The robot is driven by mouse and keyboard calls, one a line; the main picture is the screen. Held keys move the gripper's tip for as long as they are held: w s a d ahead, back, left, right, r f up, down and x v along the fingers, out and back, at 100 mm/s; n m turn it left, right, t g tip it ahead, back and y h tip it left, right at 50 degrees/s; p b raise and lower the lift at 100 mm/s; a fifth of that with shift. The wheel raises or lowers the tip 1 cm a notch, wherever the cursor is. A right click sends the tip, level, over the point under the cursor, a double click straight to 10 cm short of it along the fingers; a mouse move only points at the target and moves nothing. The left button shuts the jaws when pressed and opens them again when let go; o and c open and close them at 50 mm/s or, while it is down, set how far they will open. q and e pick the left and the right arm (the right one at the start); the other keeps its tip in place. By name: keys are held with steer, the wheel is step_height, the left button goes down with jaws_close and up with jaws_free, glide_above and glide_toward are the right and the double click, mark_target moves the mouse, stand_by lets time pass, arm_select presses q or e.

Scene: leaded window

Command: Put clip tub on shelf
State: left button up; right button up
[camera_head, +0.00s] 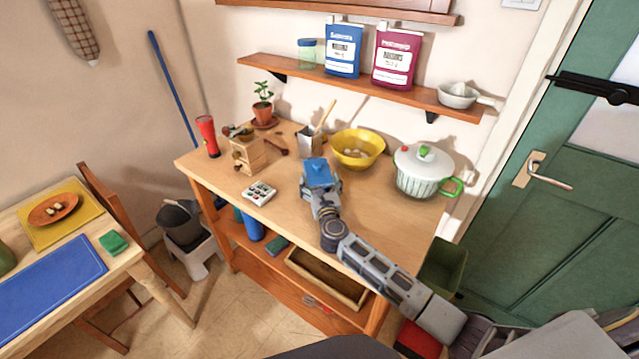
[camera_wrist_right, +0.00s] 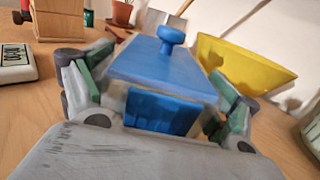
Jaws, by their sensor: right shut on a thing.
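A blue tub (camera_head: 319,176) with a flat blue lid and a round knob, which looks like the clip tub, is in my right gripper (camera_head: 322,187). In the right wrist view the tub (camera_wrist_right: 165,62) sits between the green-padded fingers of the gripper (camera_wrist_right: 163,100), which is shut on its sides. It is over the middle of the wooden workbench; I cannot tell whether it touches the top. The wooden wall shelf (camera_head: 290,71) is above and behind the bench. My left gripper is not in view.
The shelf holds a teal-lidded jar (camera_head: 307,55), a blue bag (camera_head: 343,50), a red bag (camera_head: 397,58) and a pale pan (camera_head: 458,95); gaps show between red bag and pan and at the left end. A yellow bowl (camera_head: 358,143) and white pot (camera_head: 420,180) stand on the bench.

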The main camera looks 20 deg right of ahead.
steer(key=o, duration=0.8)
steer(key=shift+r, duration=0.1)
steer(key=shift+s+a, duration=0.25)
steer(key=shift+s, duration=1.75)
steer(key=shift+s+a, duration=0.25)
steer(key=shift+s, duration=1.7)
steer(key=shift+s+a, duration=0.25)
steer(key=shift+s, duration=1.75)
